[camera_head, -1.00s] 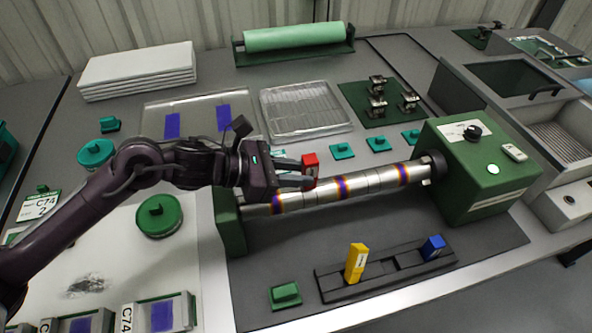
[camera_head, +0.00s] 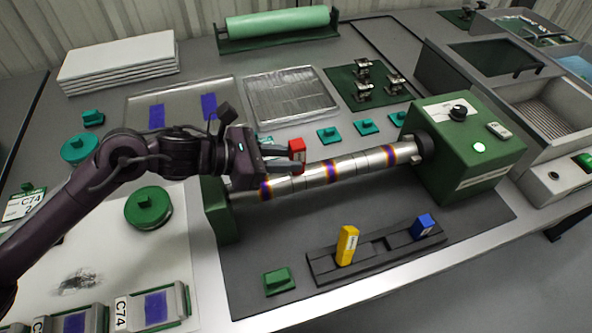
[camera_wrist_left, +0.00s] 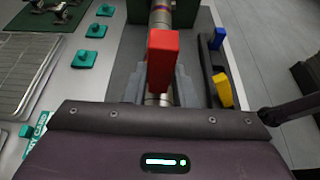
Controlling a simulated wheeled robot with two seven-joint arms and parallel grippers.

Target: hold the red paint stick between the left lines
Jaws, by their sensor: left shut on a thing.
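My left gripper (camera_head: 277,160) is shut on the red paint stick (camera_head: 297,150), which stands roughly upright at the fingertips. It holds the stick over the left part of the metal roller (camera_head: 312,176), near the left purple-and-orange band (camera_head: 266,189). In the left wrist view the red stick (camera_wrist_left: 162,62) shows between the fingers, with the roller (camera_wrist_left: 160,18) beyond and below. The fingers and stick hide part of the roller, so I cannot tell whether the stick touches it or exactly which lines it lies between. My right gripper is not in view.
A green machine block (camera_head: 465,150) carries the roller's right end. A dark rack (camera_head: 380,251) in front holds a yellow stick (camera_head: 347,245) and a blue stick (camera_head: 424,225). A green-handled block (camera_head: 279,281) sits left of it. Teal-handled pieces (camera_head: 365,127) lie behind the roller.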

